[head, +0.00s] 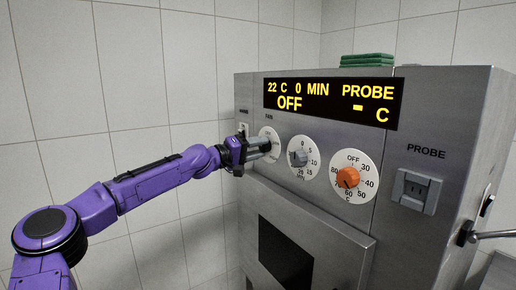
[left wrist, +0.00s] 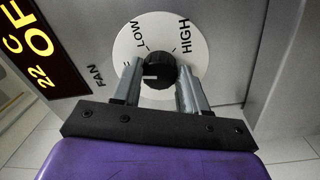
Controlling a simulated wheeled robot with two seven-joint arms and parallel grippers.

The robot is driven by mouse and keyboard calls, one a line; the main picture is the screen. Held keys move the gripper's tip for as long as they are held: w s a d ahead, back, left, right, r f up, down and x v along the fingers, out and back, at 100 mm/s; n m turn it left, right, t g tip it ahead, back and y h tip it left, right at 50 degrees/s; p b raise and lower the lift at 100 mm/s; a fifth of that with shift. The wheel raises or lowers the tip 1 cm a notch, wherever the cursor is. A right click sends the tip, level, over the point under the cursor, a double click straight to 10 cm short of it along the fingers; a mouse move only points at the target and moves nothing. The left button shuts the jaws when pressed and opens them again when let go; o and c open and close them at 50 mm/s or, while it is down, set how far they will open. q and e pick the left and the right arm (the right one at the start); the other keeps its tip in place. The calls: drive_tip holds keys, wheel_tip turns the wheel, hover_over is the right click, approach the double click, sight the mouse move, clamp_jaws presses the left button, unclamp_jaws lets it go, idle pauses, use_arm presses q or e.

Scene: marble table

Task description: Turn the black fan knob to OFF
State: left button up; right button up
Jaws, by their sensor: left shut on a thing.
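The black fan knob (left wrist: 160,68) sits at the centre of a round white dial plate (left wrist: 190,60) marked LOW and HIGH in the left wrist view. A part of a third mark shows beside the left finger. A short white line on the knob points left, towards that partly hidden mark. My left gripper (left wrist: 158,85) is shut on the knob, one finger on each side. In the head view my left gripper (head: 264,148) covers the knob, and the fan dial (head: 269,133) shows around it. My right gripper is not in view.
The steel oven panel also has a grey timer knob (head: 298,158) and an orange temperature knob (head: 348,177) to the right. The display (head: 330,102) reads 22 C, 0 MIN, OFF and PROBE. A probe socket (head: 414,191) sits farther right. Green items (head: 367,60) lie on top.

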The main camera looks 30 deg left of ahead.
use_arm(q)
drive_tip(key=shift+r+n, duration=0.1)
drive_tip(key=shift+n, duration=1.1)
drive_tip(key=o, duration=1.1)
drive_tip(key=shift+c, duration=0.2)
drive_tip(key=shift+a, duration=0.1)
